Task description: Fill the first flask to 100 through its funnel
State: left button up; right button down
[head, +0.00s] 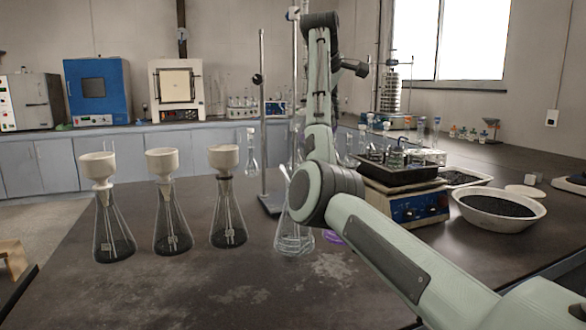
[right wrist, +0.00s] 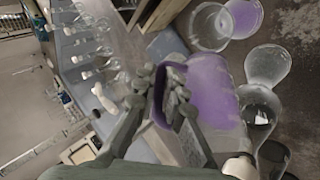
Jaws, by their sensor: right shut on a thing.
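Three conical flasks stand in a row at the left of the head view: the left flask (head: 114,236), the middle flask (head: 172,234) and the right flask (head: 228,224). Each has a white funnel in its mouth: left (head: 98,168), middle (head: 162,163), right (head: 223,157). In the right wrist view my right gripper (right wrist: 162,95) is shut on a glass vessel with purple contents (right wrist: 208,92), held tilted. In the head view my right arm hides most of that gripper and vessel. My left gripper is not in view.
A clear glass flask (head: 293,240) stands partly behind my right arm, with a purple patch (head: 333,237) beside it. A retort stand base (head: 272,203) is behind. A shaker (head: 405,207) and a white bowl (head: 500,222) stand at right. The front left bench is clear.

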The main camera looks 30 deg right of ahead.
jog(key=shift+d, duration=0.2)
jog(key=shift+s+a+r, duration=0.1)
jog(key=shift+a, duration=0.2)
jog(key=shift+d, duration=0.15)
jog(key=shift+a, duration=0.25)
jog(key=shift+d+h, duration=0.1)
jog(key=shift+h, duration=0.2)
